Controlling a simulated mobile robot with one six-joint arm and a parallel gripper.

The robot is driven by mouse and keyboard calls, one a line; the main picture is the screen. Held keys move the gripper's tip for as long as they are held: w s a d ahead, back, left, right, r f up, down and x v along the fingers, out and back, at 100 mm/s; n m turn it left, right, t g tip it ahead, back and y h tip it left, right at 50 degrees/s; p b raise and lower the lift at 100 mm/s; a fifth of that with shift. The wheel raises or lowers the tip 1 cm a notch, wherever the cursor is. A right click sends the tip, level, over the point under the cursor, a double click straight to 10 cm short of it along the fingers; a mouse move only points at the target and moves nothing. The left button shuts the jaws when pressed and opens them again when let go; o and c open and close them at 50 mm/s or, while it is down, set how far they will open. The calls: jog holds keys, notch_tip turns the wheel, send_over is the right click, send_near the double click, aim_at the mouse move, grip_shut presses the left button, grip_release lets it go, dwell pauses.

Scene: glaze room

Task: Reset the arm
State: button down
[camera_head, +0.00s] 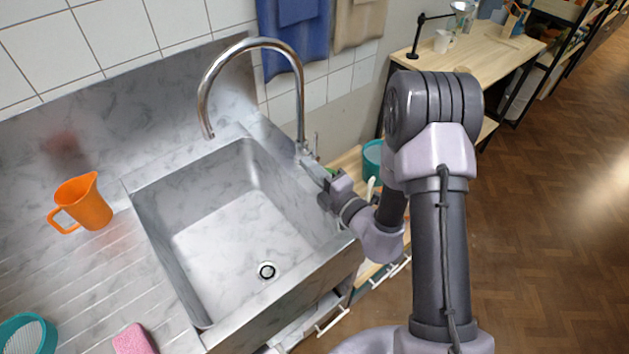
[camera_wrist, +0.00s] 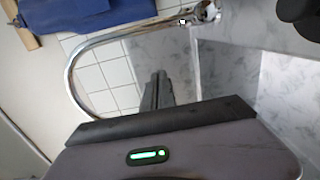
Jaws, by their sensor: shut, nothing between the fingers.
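My arm rises at the right of the head view and bends down toward the sink's right side. My gripper (camera_head: 313,171) is at the right rim of the sink, close to the base of the tap (camera_head: 300,110). In the wrist view my gripper (camera_wrist: 158,76) shows its two dark fingers together, with nothing between them. In that view the curved tap (camera_wrist: 75,65) arches to the left of the fingers. Whether the gripper touches the tap or rim I cannot tell.
The sink basin (camera_head: 240,225) is empty. An orange jug (camera_head: 84,204), a pink sponge (camera_head: 133,340) and a teal sieve (camera_head: 27,334) are on the left counter. A teal container (camera_head: 373,158) stands behind my arm. A wooden table (camera_head: 470,50) is at the back; open floor (camera_head: 550,220) lies right.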

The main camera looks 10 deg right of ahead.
jog(key=s+d, duration=0.4)
jog(key=d, duration=0.1)
jog(key=s+a+r+n+g+y+b, duration=0.1)
jog(key=s+a+r+n+g+y, duration=0.45)
jog(key=a+r+n, duration=0.35)
jog(key=s+a+r+n+g+h+b, duration=0.1)
jog(key=s+a+n+g, duration=0.1)
jog(key=s+n+g, duration=0.45)
jog(key=s+a+r+n+g, duration=0.25)
jog(key=s+n, duration=0.45)
jog(key=n, duration=0.4)
jog(key=s+d+f+n+h+b, duration=0.25)
jog(key=s+d+n+h, duration=0.45)
jog(key=n, duration=0.4)
jog(key=w+d+r+n+t+h, duration=0.3)
jog(key=d+n+t+h, duration=0.2)
jog(key=d, duration=0.4)
jog(key=shift+w+d+n, duration=0.15)
jog(key=shift+w+n, duration=0.15)
jog(key=shift+n, duration=0.15)
